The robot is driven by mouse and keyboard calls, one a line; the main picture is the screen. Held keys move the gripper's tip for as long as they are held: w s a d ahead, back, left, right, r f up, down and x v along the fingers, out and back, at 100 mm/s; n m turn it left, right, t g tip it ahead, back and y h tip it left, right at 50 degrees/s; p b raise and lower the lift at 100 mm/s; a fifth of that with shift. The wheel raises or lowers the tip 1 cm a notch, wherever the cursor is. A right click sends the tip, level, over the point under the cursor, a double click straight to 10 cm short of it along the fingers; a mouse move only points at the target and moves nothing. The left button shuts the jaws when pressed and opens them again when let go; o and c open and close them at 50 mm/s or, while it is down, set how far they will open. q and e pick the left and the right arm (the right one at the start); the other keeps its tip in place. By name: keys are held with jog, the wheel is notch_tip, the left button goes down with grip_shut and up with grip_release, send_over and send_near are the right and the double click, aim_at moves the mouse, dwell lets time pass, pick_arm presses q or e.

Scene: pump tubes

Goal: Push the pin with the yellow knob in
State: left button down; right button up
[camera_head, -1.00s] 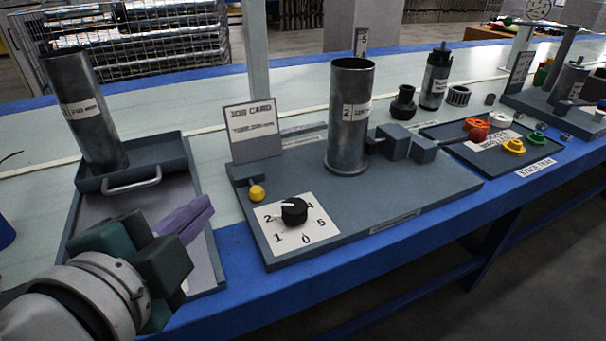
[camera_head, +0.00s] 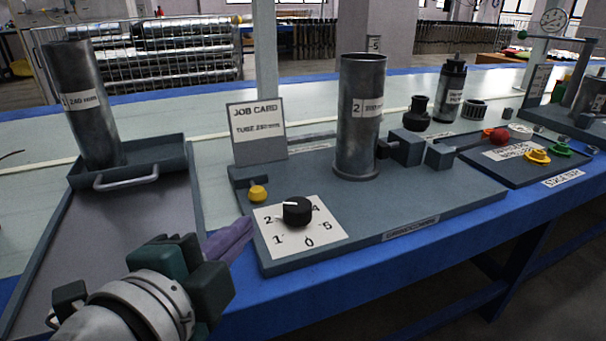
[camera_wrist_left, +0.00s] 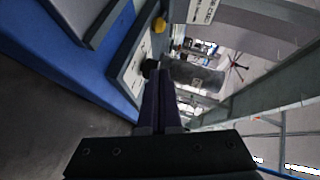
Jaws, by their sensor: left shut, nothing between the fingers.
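The yellow knob (camera_head: 257,193) sits at the front left of the grey fixture, at the end of a small block below the job card. It also shows in the left wrist view (camera_wrist_left: 159,25), beyond the fingertips. My left gripper (camera_head: 247,224) has purple fingers and is shut and empty. In the head view its fingertips lie just below the yellow knob, near the fixture's left edge, apart from the knob. In the left wrist view the shut fingers (camera_wrist_left: 158,75) point toward the dial and knob. The pin's shaft is hidden. My right gripper is not in view.
A black dial (camera_head: 297,211) on a numbered white plate is right of the knob. The job card (camera_head: 256,131) stands behind it. A metal tube (camera_head: 360,115) stands on the fixture (camera_head: 420,200). A grey tray (camera_head: 60,230) with another tube (camera_head: 82,105) lies left.

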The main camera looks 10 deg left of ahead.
aim_at(258, 217)
pick_arm(q)
jog(key=b+x, duration=0.2)
jog(key=x, duration=0.5)
jog(key=shift+w+f+b, duration=0.15)
jog(key=shift+w+b, duration=0.15)
jog(key=w+a, duration=0.1)
jog(key=w+f+b, duration=0.1)
jog(key=shift+w+a+f, duration=0.15)
jog(key=shift+w+a, duration=0.2)
jog(key=shift+a, duration=0.05)
jog(key=shift+w+a+f, duration=0.1)
jog(key=shift+w+a, duration=0.15)
jog(key=shift+a, duration=0.1)
